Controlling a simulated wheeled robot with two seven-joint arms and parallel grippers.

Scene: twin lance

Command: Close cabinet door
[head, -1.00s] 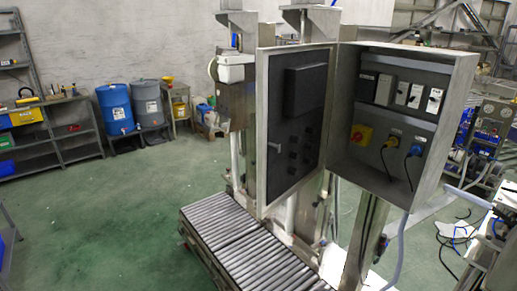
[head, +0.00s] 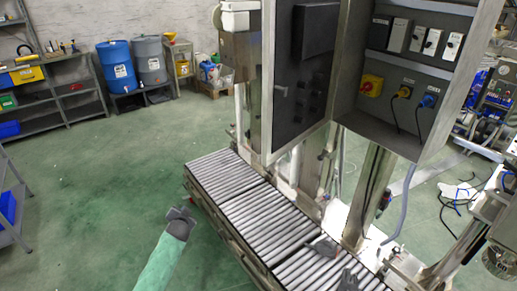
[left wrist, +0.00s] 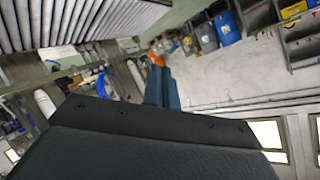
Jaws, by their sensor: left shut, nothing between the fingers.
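The grey metal control cabinet (head: 466,104) stands on posts at the upper right of the head view. Its interior shows several white and dark modules, a yellow switch and plugs with cables. The cabinet door (head: 311,92) stands wide open to the left, hinged at the cabinet's left side. Its dark inner face and a small handle (head: 281,90) show. My left gripper (head: 180,214) is shut and empty over the green floor, left of and below the door, well apart from it. In the left wrist view I cannot make out the door. My right gripper is not in view.
A roller conveyor (head: 246,206) runs below the door, between the open floor and the cabinet posts. Small dark items (head: 348,281) lie on its near end. Shelves (head: 52,98) and a blue barrel (head: 117,66) stand at the back left.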

